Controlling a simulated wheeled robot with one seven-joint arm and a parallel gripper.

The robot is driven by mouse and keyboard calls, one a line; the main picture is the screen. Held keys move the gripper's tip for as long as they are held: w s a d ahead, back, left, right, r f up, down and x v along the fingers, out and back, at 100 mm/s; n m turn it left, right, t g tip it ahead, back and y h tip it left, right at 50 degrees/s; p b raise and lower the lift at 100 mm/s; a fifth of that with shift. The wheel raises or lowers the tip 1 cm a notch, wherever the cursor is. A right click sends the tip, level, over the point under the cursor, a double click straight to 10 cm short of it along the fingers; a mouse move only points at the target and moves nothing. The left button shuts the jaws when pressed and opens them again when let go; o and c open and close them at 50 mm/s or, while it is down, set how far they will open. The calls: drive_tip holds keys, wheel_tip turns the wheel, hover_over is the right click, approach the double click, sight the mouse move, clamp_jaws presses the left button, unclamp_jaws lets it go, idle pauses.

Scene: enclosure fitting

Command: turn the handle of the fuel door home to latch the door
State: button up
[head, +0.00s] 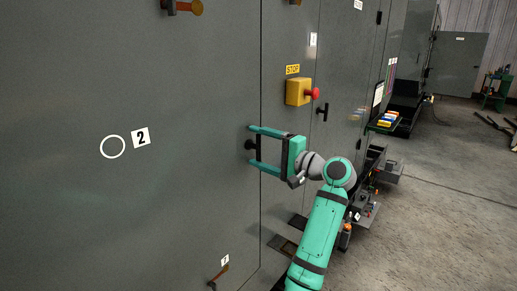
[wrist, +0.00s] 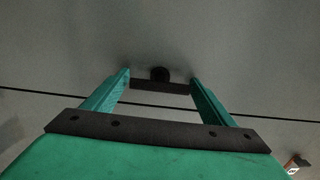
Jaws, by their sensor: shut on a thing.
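The fuel door (head: 190,150) is a large grey panel that looks flush with its neighbour along a thin dark upright seam. Its black handle (head: 252,145) sits near that seam. In the wrist view the handle (wrist: 160,87) is a dark bar in front of a round hub, spanning between the fingertips. My gripper (head: 250,147) has its two green fingers one above the other, shut on the bar's two ends. The wrist view shows the gripper (wrist: 160,82) from behind. The bar runs about parallel to the seam. The latch behind the door is hidden.
A yellow stop box (head: 298,92) with a red button juts out above right of my gripper. Another black handle (head: 322,112) is on the panel to the right. A small lever (head: 219,276) is low on the wall. Open concrete floor (head: 450,190) lies at the right.

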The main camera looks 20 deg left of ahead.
drive_tip(key=o, duration=1)
drive_tip(key=v, duration=1.1)
